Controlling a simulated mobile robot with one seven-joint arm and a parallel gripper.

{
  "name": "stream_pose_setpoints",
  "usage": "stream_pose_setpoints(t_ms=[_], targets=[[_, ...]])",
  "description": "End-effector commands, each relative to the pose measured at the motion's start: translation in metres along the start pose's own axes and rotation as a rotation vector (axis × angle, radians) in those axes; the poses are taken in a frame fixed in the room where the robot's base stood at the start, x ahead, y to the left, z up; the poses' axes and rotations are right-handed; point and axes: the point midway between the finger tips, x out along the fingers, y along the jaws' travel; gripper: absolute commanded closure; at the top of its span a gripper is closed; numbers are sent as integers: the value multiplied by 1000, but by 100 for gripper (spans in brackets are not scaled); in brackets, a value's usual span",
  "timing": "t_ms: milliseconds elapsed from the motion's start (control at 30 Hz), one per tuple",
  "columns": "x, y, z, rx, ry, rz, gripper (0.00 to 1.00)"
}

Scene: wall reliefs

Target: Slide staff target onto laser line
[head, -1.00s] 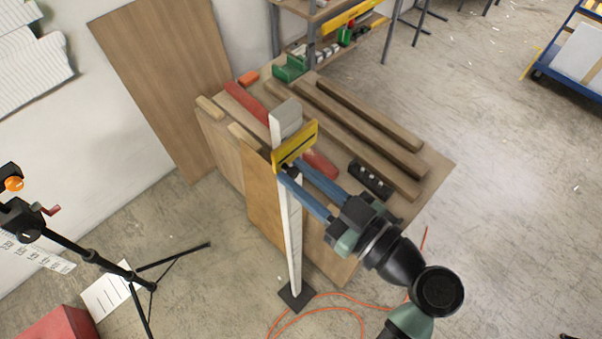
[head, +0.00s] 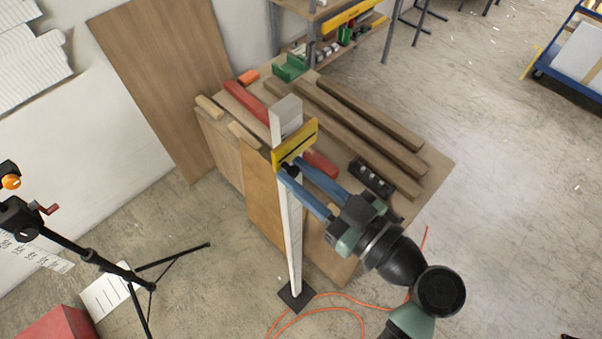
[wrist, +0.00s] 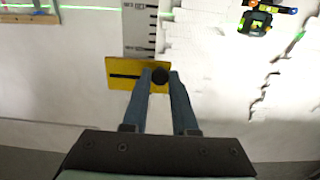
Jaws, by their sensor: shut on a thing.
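The staff (head: 293,240) is a tall white pole standing upright on a dark square foot. It also shows in the wrist view (wrist: 139,28) with black scale marks. The yellow target plate (head: 306,136) sits across its upper part; in the wrist view the plate (wrist: 122,82) has a black horizontal line. My gripper (head: 292,167) has its blue fingers shut on the target's dark knob (wrist: 160,75), largely hidden in the head view. A thin green laser line (wrist: 60,7) crosses the wall and staff near the top of the wrist view, above the plate and apart from it.
A workbench (head: 435,165) with wooden beams and red bars stands beside the staff. A black tripod (head: 125,275) stands at the left. An orange cable (head: 340,297) lies on the floor near the staff foot. Open floor lies to the right.

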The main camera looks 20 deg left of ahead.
Motion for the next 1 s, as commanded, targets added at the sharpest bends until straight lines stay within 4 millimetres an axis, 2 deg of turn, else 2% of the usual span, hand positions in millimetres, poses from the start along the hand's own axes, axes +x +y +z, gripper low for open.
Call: stream_pose_setpoints(t_ms=[33,500,933,967,1000], targets=[[0,0,11,1,-1,-1,100],[0,-1,62,2,-3,-1,100],[0,0,62,2,-3,0,100],[0,0,62,2,-3,0,68],[0,0,62,2,-2,0,61]])
